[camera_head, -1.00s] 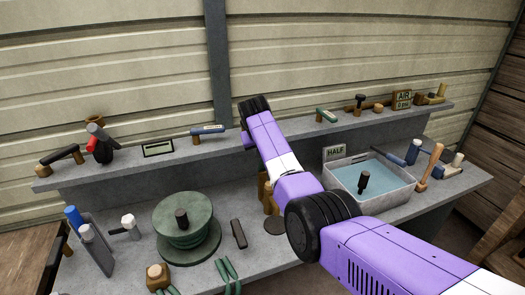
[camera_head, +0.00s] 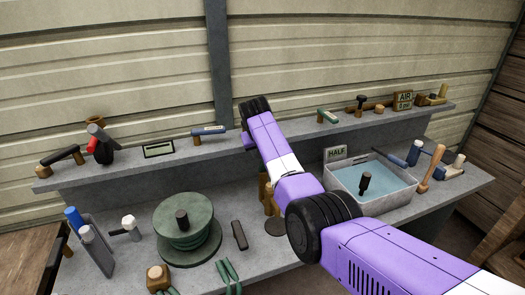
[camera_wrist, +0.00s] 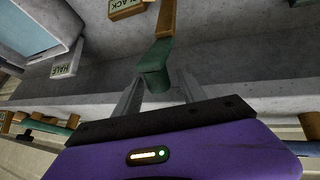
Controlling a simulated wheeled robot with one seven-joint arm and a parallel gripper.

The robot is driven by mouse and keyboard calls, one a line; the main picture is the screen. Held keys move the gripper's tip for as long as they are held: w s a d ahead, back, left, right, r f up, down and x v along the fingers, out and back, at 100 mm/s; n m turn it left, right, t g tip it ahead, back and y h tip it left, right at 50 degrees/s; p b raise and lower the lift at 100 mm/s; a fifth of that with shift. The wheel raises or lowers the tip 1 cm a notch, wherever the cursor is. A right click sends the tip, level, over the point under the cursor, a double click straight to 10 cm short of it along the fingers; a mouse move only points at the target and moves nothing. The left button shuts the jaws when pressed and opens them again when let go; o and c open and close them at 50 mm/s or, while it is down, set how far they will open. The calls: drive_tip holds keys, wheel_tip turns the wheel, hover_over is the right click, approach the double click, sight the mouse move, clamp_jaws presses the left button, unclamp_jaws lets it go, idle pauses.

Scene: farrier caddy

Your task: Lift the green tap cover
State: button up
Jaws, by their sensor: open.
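The green tap cover (camera_wrist: 152,72) shows in the wrist view as a small green cap at the end of a brown wooden piece (camera_wrist: 165,22). My gripper (camera_wrist: 158,92) is open, with one pale finger on each side of the green cap. I cannot tell whether the fingers touch it. In the head view my purple arm hides the cap and my fingertips. Some brown wooden parts (camera_head: 271,203) show just left of the arm there.
A water basin (camera_head: 408,192) and a HALF sign (camera_head: 335,153) stand right of my arm. A green reel (camera_head: 190,232) and a dark bar (camera_head: 239,236) lie left. A raised shelf (camera_head: 225,145) with several tools runs behind. A BLACK sign (camera_wrist: 128,8) is near the wooden piece.

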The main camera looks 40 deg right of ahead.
drive_tip(key=shift+r, duration=0.1)
drive_tip(key=v, duration=0.7)
drive_tip(key=shift+s+a+r+b, duration=0.15)
drive_tip(key=shift+r+b, duration=0.05)
drive_tip(key=shift+b, duration=0.25)
